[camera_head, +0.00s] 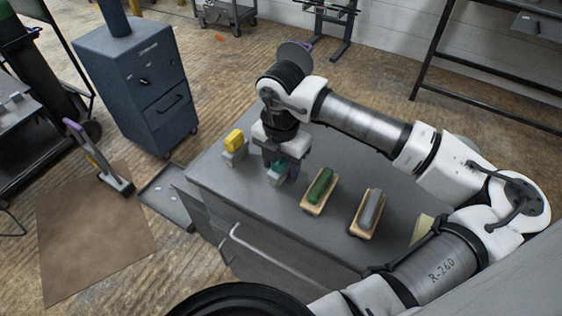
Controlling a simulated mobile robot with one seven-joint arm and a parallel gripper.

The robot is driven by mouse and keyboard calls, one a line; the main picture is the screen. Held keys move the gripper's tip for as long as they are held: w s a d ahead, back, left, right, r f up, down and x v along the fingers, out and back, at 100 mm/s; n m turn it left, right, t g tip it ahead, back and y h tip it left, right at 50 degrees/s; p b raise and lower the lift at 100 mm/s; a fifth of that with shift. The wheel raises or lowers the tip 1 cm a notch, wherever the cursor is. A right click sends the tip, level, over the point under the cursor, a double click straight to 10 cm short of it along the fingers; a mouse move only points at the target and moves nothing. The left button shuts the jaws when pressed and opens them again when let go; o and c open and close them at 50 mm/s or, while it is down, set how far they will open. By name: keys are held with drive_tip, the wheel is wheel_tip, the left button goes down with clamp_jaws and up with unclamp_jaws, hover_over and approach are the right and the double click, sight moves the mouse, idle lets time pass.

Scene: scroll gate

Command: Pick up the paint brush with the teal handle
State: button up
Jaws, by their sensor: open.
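The teal-handled brush (279,166) is on the grey cabinet top (222,184), directly under my arm's end. Its teal part shows above a pale grey block-like part. My gripper (277,162) points down over it, with dark fingers at or beside the teal handle. The gripper is open. The hand hides part of the brush, and I cannot tell whether the fingers touch it.
A yellow-topped item (234,141) stands to the left of the brush. To the right are a green-topped item (320,186) and a grey-topped item (369,210), each on a tan base. A blue cabinet (130,75) stands behind left.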

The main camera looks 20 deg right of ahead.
drive_tip(key=shift+f, duration=0.25)
drive_tip(key=c, duration=1.1)
drive_tip(key=shift+r, duration=0.15)
wheel_tip(320, 180, up, 10)
drive_tip(key=shift+f+b, duration=0.1)
drive_tip(key=shift+b, duration=1)
